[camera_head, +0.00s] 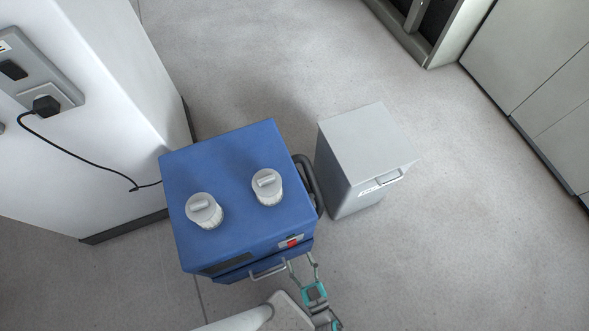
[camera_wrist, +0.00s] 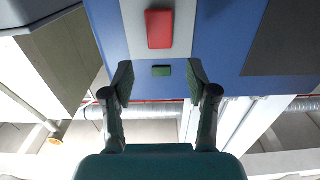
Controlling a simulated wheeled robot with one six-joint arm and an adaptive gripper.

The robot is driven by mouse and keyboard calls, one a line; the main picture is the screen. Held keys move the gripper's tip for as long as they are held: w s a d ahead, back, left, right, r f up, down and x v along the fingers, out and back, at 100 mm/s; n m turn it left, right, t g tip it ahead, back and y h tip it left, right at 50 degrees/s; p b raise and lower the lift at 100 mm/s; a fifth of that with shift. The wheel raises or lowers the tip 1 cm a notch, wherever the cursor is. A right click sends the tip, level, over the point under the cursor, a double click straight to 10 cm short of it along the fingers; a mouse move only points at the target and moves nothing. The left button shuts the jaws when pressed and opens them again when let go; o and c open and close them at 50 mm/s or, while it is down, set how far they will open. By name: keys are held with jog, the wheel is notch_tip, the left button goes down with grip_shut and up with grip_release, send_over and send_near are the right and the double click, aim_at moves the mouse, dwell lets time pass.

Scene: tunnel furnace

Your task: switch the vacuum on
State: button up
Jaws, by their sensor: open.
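The vacuum is a blue box (camera_head: 227,165) with two white capped cylinders on top, seen from above in the head view. A light grey panel with a red button (camera_head: 292,243) is on its front at the right. My gripper (camera_head: 302,260) is open and empty in front of the panel. In the wrist view its fingertips (camera_wrist: 160,84) stand left and right of the green button; contact cannot be told.
A grey box (camera_head: 367,150) stands close to the vacuum's right side. A white cabinet (camera_head: 125,120) with a black plug (camera_head: 45,106) and cable is at left. A handle (camera_head: 268,271) sticks out low on the vacuum's front. Bare floor lies at right.

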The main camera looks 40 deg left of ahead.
aim_at(292, 243)
jog(key=shift+x, duration=2.65)
